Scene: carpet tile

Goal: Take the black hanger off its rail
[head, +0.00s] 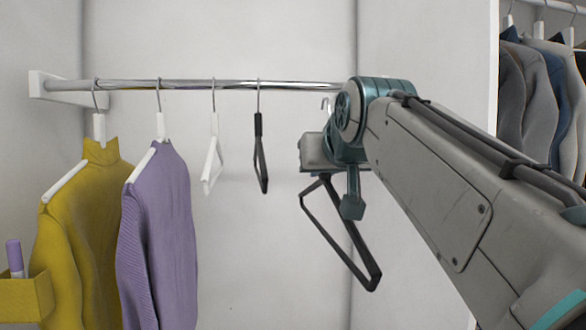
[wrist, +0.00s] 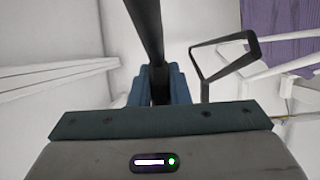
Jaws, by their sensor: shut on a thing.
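My gripper (head: 345,188) is shut on a black hanger (head: 322,238), which hangs tilted below the jaws in the head view. The tip of its metal hook shows just left of my wrist, a little below the rail (head: 200,84) in the picture, and looks apart from it. In the wrist view the hanger's dark bar (wrist: 148,32) runs down between the blue fingers of my gripper (wrist: 159,88). A second black hanger (head: 260,155) hangs empty on the rail to the left; it also shows in the wrist view (wrist: 227,62).
An empty white hanger (head: 213,155), a purple sweater (head: 160,220) and a mustard sweater (head: 85,230) hang further left on the rail. More clothes (head: 540,90) hang beyond a white panel at right. A yellow box (head: 28,300) is at lower left.

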